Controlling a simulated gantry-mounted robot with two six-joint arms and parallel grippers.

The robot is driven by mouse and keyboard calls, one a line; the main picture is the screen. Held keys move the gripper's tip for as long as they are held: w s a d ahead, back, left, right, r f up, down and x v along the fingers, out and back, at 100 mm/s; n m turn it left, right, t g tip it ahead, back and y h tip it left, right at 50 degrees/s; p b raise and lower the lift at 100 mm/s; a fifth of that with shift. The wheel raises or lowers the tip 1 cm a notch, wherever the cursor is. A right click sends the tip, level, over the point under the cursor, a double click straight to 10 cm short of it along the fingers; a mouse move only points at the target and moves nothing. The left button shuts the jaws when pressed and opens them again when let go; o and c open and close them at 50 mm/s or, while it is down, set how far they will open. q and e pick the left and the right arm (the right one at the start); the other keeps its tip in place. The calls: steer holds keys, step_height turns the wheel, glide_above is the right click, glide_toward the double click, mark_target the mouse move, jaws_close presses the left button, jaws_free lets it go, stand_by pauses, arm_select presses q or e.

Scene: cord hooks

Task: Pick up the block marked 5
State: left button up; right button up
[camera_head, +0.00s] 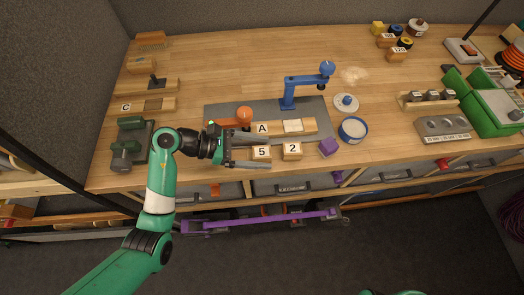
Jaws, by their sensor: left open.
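The block marked 5 (261,153) is a small wooden cube with a pale labelled face, near the front edge of the wooden bench. My left gripper (268,151) is open and comes in from the left, its fingers pointing right at the block. One finger shows along the block's far side and the other along its near side; I cannot tell whether either touches it. The block marked 2 (292,151) stands just to its right. A wooden piece marked A (262,129) lies behind it on a grey plate (312,106). My right gripper does not show.
A purple block (328,147) and a round blue-rimmed container (352,130) stand to the right. A blue arm-like stand (288,92) rises behind, and an orange part (244,115) is close to my left gripper.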

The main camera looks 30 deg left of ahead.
mark_target(261, 153)
arm_select(q)
steer(key=shift+w+d+f, duration=0.15)
steer(key=shift+d+f, duration=0.05)
steer(key=shift+d, duration=0.15)
jaws_close()
steer(key=shift+r, duration=0.5)
steer(key=r, duration=0.3)
steer(key=shift+s+b, duration=0.2)
steer(key=shift+b, duration=0.15)
steer(key=s+r, duration=0.9)
steer(key=s, duration=0.4)
steer(key=shift+s, duration=0.3)
